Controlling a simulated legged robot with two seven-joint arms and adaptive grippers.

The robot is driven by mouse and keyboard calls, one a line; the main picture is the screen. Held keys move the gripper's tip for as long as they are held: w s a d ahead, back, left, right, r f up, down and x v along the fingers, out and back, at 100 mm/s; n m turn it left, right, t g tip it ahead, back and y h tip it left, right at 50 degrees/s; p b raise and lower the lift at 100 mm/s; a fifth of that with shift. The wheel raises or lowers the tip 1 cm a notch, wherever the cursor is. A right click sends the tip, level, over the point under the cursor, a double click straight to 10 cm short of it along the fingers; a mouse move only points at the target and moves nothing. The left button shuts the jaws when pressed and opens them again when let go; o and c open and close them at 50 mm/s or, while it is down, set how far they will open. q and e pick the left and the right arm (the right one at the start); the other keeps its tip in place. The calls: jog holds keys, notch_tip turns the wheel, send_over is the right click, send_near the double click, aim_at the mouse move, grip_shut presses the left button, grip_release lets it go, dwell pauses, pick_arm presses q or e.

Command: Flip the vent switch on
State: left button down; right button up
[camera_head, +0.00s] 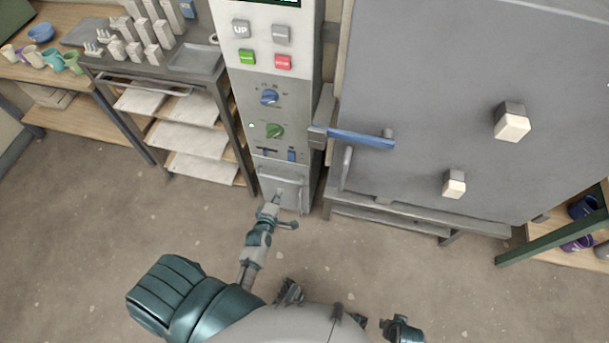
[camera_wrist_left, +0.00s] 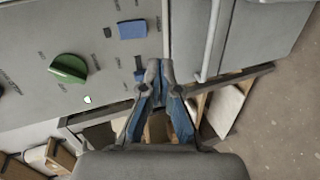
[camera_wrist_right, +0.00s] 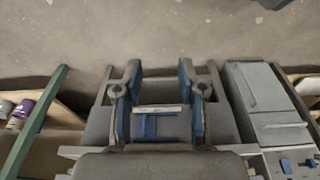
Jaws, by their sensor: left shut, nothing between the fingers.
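The grey control column (camera_head: 272,95) stands in the middle of the head view. Low on its panel are a blue switch (camera_head: 291,155) and a dark switch (camera_head: 265,152); their labels are too small to read. The left wrist view shows a blue switch piece (camera_wrist_left: 132,29) and a smaller blue one (camera_wrist_left: 140,75) close to the fingertips. My left gripper (camera_head: 277,198) is shut and empty, in front of the column's lower part, below the switches. In the left wrist view its fingertips (camera_wrist_left: 158,68) meet. My right gripper (camera_wrist_right: 160,88) has its fingers apart.
Above the switches are a green knob (camera_head: 274,131) and a blue knob (camera_head: 269,97). A large grey door (camera_head: 440,90) with a blue handle (camera_head: 360,138) stands at right. A shelf rack (camera_head: 190,138) stands left. Open floor (camera_head: 80,230) lies in front.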

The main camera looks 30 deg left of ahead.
pick_arm(q)
jog(key=shift+w+r+n+t+y, duration=0.15)
jog(key=shift+r+n, duration=0.2)
jog(key=shift+r, duration=0.2)
jog(key=shift+w+r+n+t+y, duration=0.15)
jog(key=shift+r+n, duration=0.2)
jog(key=shift+r, duration=0.2)
pick_arm(e)
jog(key=shift+s+d+r, duration=0.3)
jog(key=shift+r, duration=0.2)
jog(key=shift+s+d+r, duration=0.25)
jog(key=shift+d+r, duration=0.05)
jog(key=shift+r, duration=0.15)
pick_arm(q)
jog(key=shift+f, duration=0.1)
jog(key=b, duration=0.2)
send_near(291, 160)
jog(key=b+x, duration=0.2)
jog(key=x, duration=0.5)
jog(key=shift+w+a+f, duration=0.1)
jog(key=shift+f, duration=0.1)
pick_arm(e)
jog(key=w+a+r+t+y, duration=0.1)
jog(key=w+a+r+t, duration=0.1)
jog(key=w+r+t, duration=0.2)
jog(key=w+r, duration=0.1)
jog(key=w, duration=0.2)
jog(key=shift+w+a+t, duration=0.15)
jog(key=shift+a+t, duration=0.1)
jog(key=shift+t, duration=0.05)
